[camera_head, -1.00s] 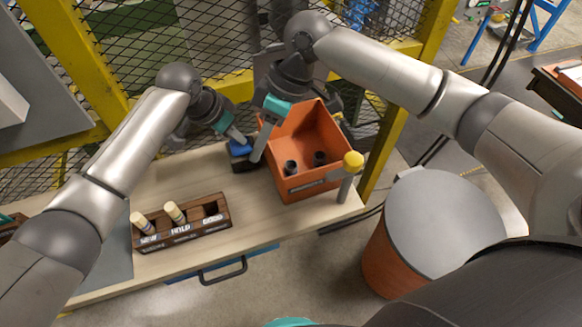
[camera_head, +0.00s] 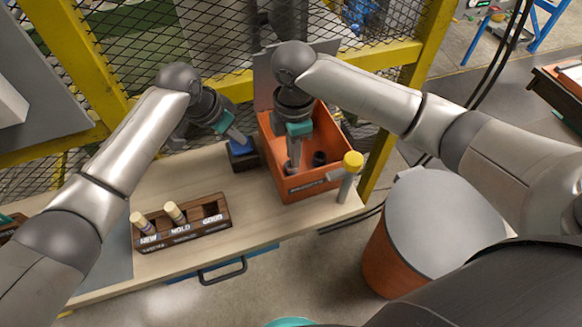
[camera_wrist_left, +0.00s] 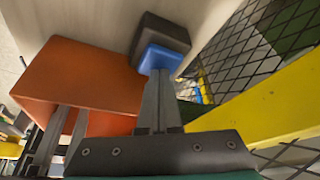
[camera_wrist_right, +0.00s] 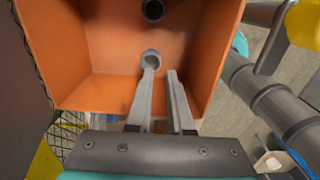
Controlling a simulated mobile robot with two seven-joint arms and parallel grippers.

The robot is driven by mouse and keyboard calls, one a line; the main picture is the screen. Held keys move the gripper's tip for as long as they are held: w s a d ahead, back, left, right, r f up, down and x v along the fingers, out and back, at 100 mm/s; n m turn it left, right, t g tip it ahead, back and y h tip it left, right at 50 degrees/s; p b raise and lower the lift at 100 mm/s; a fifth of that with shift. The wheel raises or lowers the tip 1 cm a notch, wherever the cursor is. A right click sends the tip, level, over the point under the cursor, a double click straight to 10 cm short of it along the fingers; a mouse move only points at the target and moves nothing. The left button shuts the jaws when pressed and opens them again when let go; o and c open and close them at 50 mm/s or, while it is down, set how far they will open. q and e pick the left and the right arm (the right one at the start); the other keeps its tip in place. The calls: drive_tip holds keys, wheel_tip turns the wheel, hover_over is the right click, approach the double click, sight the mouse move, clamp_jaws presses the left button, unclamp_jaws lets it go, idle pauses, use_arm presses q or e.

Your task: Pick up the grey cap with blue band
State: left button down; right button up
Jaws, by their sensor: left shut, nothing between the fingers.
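The orange bin (camera_head: 318,187) holds two small round caps. One cap (camera_wrist_right: 150,57) looks grey with a bluish rim; it lies on the bin floor at the tip of my right gripper's left finger. The other cap (camera_head: 320,158) is dark and also shows in the right wrist view (camera_wrist_right: 153,10); no band is clear on it. My right gripper (camera_wrist_right: 161,74) reaches down into the bin, open, with nothing clearly between its fingers. In the head view it (camera_head: 293,168) partly hides the nearer cap. My left gripper (camera_head: 242,138) is shut and empty, outside the bin.
A dark block with a blue top (camera_head: 240,147) stands left of the bin, by my left gripper. A wooden rack (camera_head: 184,233) with two pegs is at the front left. A yellow-topped post (camera_head: 352,162) stands at the bin's front right. Yellow-framed mesh fencing is behind.

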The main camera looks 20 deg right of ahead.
sight(293, 170)
drive_tip(key=shift+f, duration=2.75)
clamp_jaws()
